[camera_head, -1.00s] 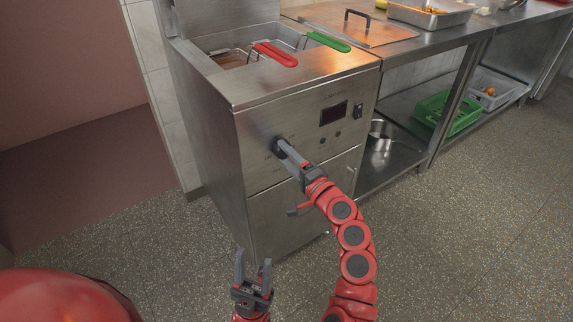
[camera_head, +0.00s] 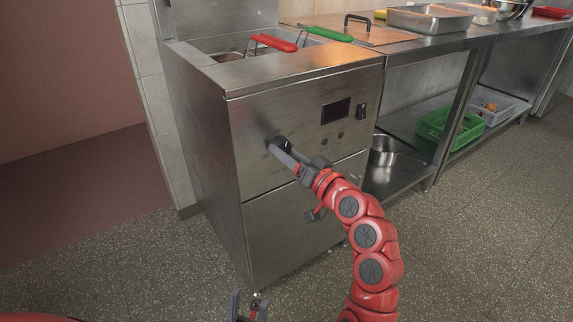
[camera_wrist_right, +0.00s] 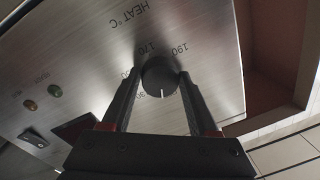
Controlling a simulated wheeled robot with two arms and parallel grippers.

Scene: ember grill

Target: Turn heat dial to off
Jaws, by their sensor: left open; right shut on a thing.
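The heat dial (camera_wrist_right: 158,75) is a round black knob on the fryer's steel front panel (camera_head: 292,150). In the right wrist view its white mark points down in the picture, and "HEAT °C" and upside-down numbers such as 170 and 190 show around it. My right gripper (camera_wrist_right: 160,82) is shut on the dial, one finger on each side. In the head view the right gripper (camera_head: 278,146) reaches the panel's left part and mostly hides the dial. My left gripper (camera_head: 249,304) is open and empty, low at the bottom edge, partly cut off.
A dark display (camera_head: 335,111) and a switch (camera_head: 361,111) sit right of the dial. Fryer baskets with red (camera_head: 274,42) and green (camera_head: 329,34) handles are above. A steel table (camera_head: 430,45) adjoins on the right. The floor in front is clear.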

